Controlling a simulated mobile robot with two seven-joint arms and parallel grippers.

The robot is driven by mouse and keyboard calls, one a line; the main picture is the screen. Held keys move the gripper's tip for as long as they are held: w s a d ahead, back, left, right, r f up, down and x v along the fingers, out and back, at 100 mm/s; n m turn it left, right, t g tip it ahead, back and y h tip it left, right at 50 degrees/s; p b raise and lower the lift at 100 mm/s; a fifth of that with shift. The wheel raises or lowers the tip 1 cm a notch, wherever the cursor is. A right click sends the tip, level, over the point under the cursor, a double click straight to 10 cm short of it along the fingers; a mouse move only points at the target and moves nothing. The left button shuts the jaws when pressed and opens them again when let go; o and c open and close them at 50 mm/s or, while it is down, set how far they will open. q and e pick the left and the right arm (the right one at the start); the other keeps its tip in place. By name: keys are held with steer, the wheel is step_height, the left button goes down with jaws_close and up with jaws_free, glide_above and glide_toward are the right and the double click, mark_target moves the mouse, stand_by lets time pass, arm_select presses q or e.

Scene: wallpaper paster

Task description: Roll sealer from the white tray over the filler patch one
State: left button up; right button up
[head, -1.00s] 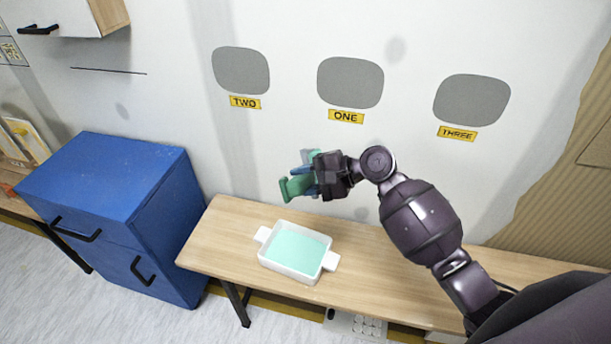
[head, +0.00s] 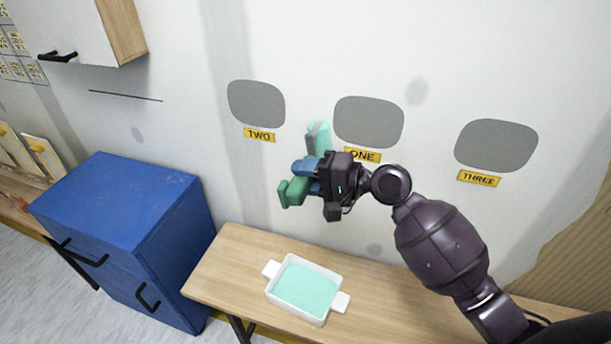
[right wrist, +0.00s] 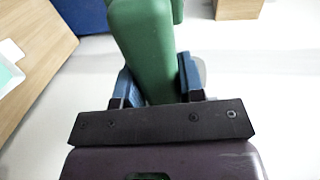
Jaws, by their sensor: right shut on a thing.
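Filler patch one (head: 369,120) is a grey rounded shape on the white wall, above the yellow label ONE (head: 363,155). My right gripper (head: 308,178) is shut on the green handle of a paint roller (head: 291,192), left of and below patch one. The roller's mint-coloured head (head: 318,137) points up, just left of patch one; I cannot tell whether it touches the wall. In the right wrist view the green handle (right wrist: 147,45) sits between the blue fingers. The white tray (head: 305,292) holds mint-coloured sealer on the wooden bench. My left gripper is not in view.
Patch two (head: 256,104) and patch three (head: 496,146) flank patch one on the wall. A blue cabinet (head: 120,215) stands left of the bench (head: 235,262). A wall cupboard (head: 75,30) hangs at the upper left.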

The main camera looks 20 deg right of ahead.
mark_target(319, 149)
steer(key=shift+w+p, duration=0.1)
steer(key=shift+p, duration=0.2)
steer(key=shift+w+d+b, duration=0.35)
steer(key=shift+w+d, duration=0.05)
steer(key=shift+w, duration=0.15)
steer(key=w+d, duration=0.1)
steer(key=w+d+b, duration=0.1)
steer(key=w, duration=0.1)
steer(key=w+d, duration=0.1)
steer(key=shift+w+b, duration=0.15)
steer(key=shift+b, duration=0.2)
steer(key=shift+w+d, duration=0.25)
steer(key=shift+w, duration=0.2)
stand_by(0.9)
steer(key=shift+w+d, duration=0.4)
steer(key=shift+w, duration=0.2)
stand_by(1.2)
